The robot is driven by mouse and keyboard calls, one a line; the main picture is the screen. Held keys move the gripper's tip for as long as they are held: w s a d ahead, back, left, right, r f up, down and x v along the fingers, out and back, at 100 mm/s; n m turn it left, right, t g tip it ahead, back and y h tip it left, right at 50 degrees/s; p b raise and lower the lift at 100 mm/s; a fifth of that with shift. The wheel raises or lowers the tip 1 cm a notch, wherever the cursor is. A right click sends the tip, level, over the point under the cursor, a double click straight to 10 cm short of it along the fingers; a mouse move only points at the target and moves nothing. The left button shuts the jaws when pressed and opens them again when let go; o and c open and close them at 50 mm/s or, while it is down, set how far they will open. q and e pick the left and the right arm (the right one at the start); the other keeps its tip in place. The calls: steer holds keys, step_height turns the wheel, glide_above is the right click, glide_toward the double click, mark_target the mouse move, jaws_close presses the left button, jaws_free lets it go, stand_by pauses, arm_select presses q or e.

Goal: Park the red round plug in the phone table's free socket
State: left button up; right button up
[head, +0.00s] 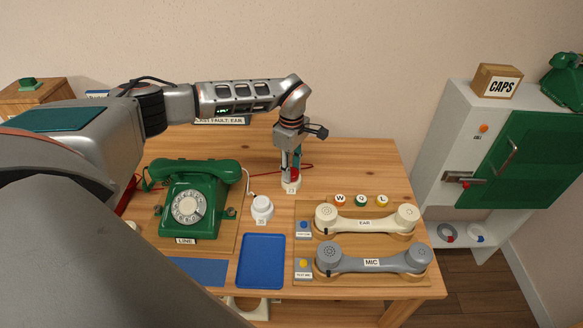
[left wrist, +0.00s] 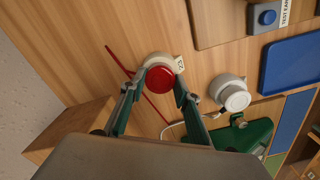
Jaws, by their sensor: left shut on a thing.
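The red round plug (left wrist: 160,79) is between the fingertips of my left gripper (left wrist: 163,88), which is shut on it. In the head view my left gripper (head: 292,172) points straight down behind the green phone's right side. Under the plug is a pale round socket (head: 291,185) with a small label; its rim (left wrist: 153,60) shows around the plug in the left wrist view. The plug is over or in this socket; I cannot tell how deep it sits. A red cord (left wrist: 124,65) runs across the table by it. My right gripper is out of view.
A second socket (head: 262,205), holding a white plug, stands nearer the front. The green dial phone (head: 187,200) is left of it, a blue tray (head: 262,261) in front. Cream (head: 367,222) and grey (head: 372,260) handsets lie to the right.

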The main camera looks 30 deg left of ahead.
arm_select(q)
steer(key=o, duration=1.1)
steer(key=shift+c, duration=0.2)
step_height(320, 180, up, 12)
